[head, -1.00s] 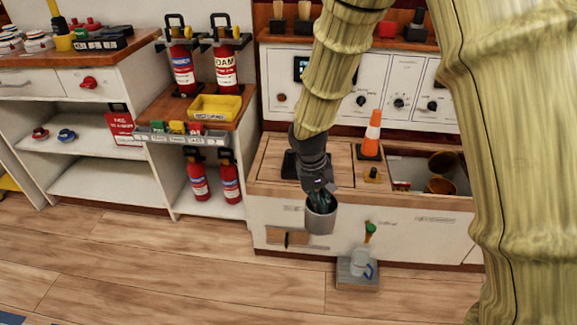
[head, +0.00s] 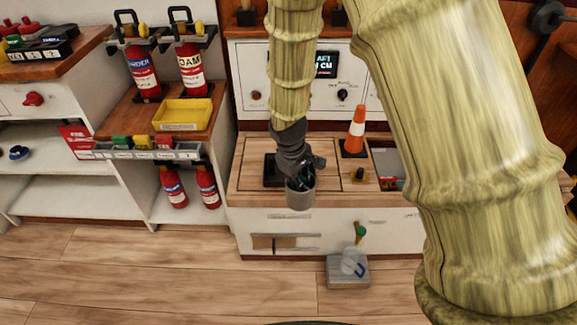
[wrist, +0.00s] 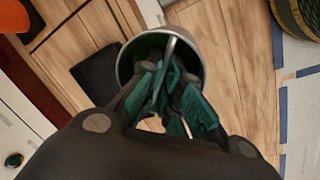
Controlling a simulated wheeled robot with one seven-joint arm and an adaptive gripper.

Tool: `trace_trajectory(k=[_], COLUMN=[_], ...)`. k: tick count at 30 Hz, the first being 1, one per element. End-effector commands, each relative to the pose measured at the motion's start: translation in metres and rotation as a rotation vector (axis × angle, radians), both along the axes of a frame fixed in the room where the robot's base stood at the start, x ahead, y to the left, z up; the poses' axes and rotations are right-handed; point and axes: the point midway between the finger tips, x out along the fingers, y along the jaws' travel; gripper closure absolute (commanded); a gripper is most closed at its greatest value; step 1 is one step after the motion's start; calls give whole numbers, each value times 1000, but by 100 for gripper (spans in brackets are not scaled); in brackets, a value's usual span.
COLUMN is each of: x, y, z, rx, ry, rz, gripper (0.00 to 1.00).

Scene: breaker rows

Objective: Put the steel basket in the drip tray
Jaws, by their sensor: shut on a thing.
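The steel basket (head: 301,198) is a small grey metal cylinder, held upright at the front edge of the wooden counter. My gripper (head: 301,182) is shut on it from above; in the wrist view its green-padded fingers (wrist: 172,95) reach into the mouth of the basket (wrist: 196,47), around a thin handle bar. A black square tray (head: 270,173), which looks like the drip tray, lies on the counter just left of and behind the basket. It also shows in the wrist view (wrist: 95,74), apart from the basket and empty where visible. My gripper partly hides its right side.
An orange cone (head: 356,132) and a small black-and-yellow knob (head: 359,175) stand on the counter to the right. A yellow bin (head: 182,114) and fire extinguishers (head: 191,68) are at the left. A grey block with a jug (head: 349,268) is on the floor below.

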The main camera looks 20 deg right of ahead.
Motion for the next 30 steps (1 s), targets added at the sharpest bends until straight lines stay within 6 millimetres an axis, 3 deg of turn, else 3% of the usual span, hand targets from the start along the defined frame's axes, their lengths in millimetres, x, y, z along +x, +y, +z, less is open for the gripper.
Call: trace_trajectory(k=[15, 23, 30], x=[1, 3, 38], y=[-25, -31, -26], z=[7, 6, 0], rx=[2, 1, 0], ry=[0, -1, -4], rz=[608, 736, 746], gripper=[100, 100, 100])
